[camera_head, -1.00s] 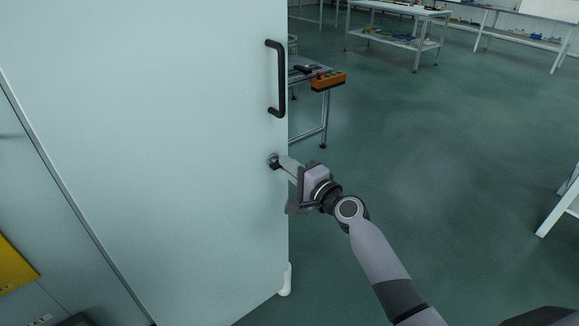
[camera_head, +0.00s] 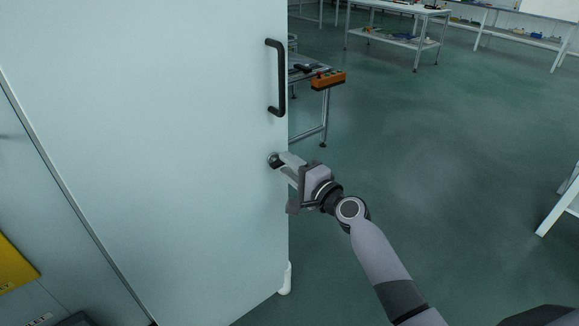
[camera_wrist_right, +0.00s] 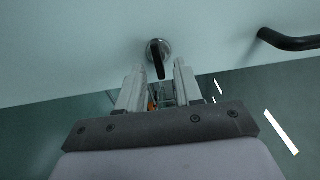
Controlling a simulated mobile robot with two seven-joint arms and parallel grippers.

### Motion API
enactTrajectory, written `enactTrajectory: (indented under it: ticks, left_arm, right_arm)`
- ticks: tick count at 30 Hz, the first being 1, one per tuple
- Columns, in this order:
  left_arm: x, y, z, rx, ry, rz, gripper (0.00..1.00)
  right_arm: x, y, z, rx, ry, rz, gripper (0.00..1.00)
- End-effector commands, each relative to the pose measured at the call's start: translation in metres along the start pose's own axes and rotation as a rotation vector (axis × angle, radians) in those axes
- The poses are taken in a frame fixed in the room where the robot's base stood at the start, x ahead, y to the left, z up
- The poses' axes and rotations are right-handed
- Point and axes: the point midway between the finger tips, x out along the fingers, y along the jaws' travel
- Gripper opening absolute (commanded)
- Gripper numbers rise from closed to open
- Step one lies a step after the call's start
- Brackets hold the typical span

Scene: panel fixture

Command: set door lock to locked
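The white door panel (camera_head: 170,150) fills the left and middle of the head view. Its lock (camera_head: 272,159) is a small round metal piece near the right edge, below the door handle. In the right wrist view the lock (camera_wrist_right: 158,50) shows a silver disc with a dark thumb-turn pointing down. My right gripper (camera_head: 286,164) is at the lock in the head view. In the wrist view my right gripper (camera_wrist_right: 158,76) is open, its fingers either side of the thumb-turn's lower end. I cannot tell whether they touch it. My left gripper is out of view.
A black door handle (camera_head: 281,78) stands out above the lock and also shows in the wrist view (camera_wrist_right: 288,41). An orange box with buttons (camera_head: 328,81) sits on a bench behind the door. Green floor (camera_head: 430,160) lies open to the right.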

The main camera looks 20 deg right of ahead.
Motion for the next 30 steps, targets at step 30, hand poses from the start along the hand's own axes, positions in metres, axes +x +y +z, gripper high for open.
enactTrajectory:
  ticks: [30]
  left_arm:
    - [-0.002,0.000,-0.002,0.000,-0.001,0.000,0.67]
  right_arm:
    - [-0.068,0.000,0.000,0.002,0.000,0.001,0.35]
